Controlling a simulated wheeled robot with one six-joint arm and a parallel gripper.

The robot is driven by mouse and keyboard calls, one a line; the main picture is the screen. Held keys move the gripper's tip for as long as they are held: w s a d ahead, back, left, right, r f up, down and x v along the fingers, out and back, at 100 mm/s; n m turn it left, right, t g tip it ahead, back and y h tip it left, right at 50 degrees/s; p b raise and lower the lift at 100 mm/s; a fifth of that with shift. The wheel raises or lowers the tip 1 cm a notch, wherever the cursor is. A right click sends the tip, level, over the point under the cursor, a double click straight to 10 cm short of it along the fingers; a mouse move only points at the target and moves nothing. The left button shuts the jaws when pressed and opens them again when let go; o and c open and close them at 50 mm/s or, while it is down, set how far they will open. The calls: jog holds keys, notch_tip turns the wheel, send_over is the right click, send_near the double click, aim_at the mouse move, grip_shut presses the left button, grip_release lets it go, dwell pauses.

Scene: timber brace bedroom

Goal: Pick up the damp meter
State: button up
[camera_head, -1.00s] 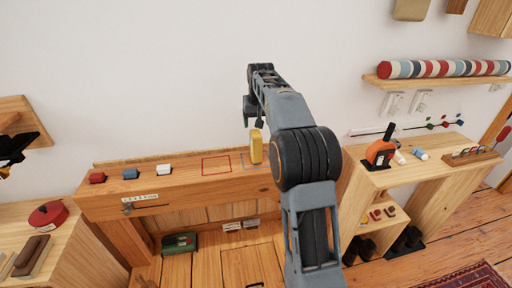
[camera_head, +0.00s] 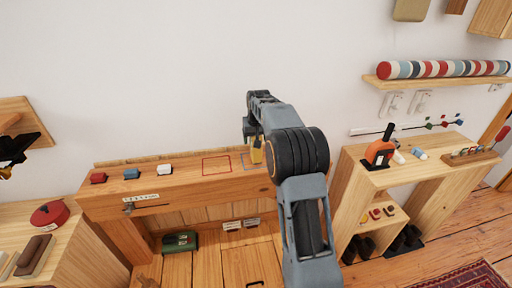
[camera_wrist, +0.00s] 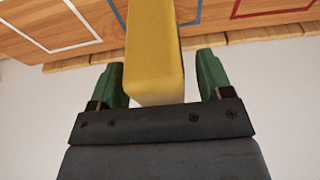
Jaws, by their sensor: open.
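The damp meter is most likely the yellow upright block (camera_head: 256,153) on the wooden bench shelf, beside the red outlined square; I see no label on it. In the head view my gripper (camera_head: 252,138) is over its top, and my arm hides part of it. In the wrist view the yellow block (camera_wrist: 154,60) stands between the two green fingers of my gripper (camera_wrist: 156,80).
The shelf (camera_head: 185,185) also holds a red block (camera_head: 98,178), a blue block (camera_head: 131,174) and a white block (camera_head: 164,169) at left. A red outline (camera_head: 216,165) is left of the yellow block. An orange tool (camera_head: 380,152) stands on the right-hand unit. The wall is close behind.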

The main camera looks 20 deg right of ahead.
jog(key=shift+c, duration=0.2)
jog(key=c, duration=1)
jog(key=shift+c, duration=0.2)
jog(key=shift+r, duration=0.15)
